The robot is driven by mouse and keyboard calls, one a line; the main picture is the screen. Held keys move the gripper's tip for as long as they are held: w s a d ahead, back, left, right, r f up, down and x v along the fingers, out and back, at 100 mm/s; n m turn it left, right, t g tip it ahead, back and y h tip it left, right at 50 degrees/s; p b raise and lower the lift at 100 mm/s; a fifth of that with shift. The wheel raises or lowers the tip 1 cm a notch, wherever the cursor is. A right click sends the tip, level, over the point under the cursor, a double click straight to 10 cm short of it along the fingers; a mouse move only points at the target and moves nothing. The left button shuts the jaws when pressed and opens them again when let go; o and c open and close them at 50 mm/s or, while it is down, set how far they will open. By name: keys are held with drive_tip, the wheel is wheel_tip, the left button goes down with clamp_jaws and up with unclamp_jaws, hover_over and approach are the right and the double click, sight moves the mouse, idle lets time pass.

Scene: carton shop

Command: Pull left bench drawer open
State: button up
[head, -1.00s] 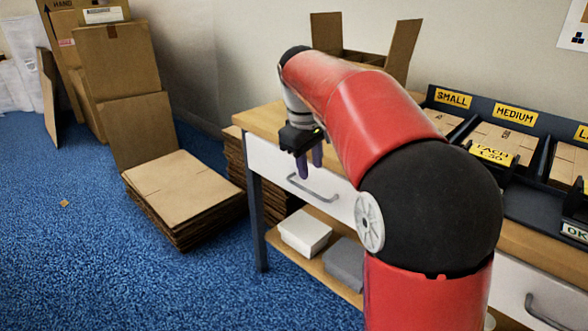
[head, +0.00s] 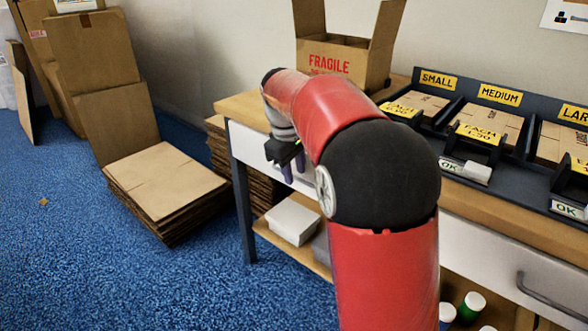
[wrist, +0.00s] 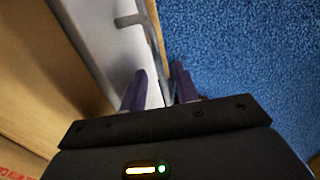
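The left bench drawer (head: 252,152) has a plain white front under the wooden bench top and looks shut. Its grey handle is hidden behind my arm in the head view. The handle (wrist: 132,20) shows in the wrist view at the top, standing off the white drawer front (wrist: 95,35). My gripper (head: 293,168) points down in front of the drawer. In the wrist view my gripper (wrist: 158,85) is open, with its two purple fingers apart. The handle bar runs towards the gap between them; I cannot tell whether it lies between the fingertips.
The right drawer's handle (head: 548,298) shows at lower right. An open FRAGILE carton (head: 345,62) and a dark sorting rack (head: 446,110) stand on the bench. Flat cardboard (head: 165,185) is stacked on the floor at left.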

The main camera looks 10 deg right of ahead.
drive_tip(key=shift+c, duration=0.4)
clamp_jaws()
drive_tip(key=shift+a, duration=0.1)
drive_tip(key=s+a, duration=0.7)
drive_tip(key=a, duration=0.3)
drive_tip(key=s+a, duration=0.7)
drive_tip(key=a, duration=0.2)
drive_tip(key=shift+s+a, duration=0.25)
drive_tip(key=shift+a, duration=0.15)
drive_tip(key=shift+o, duration=0.4)
unclamp_jaws()
drive_tip(key=shift+r, duration=0.1)
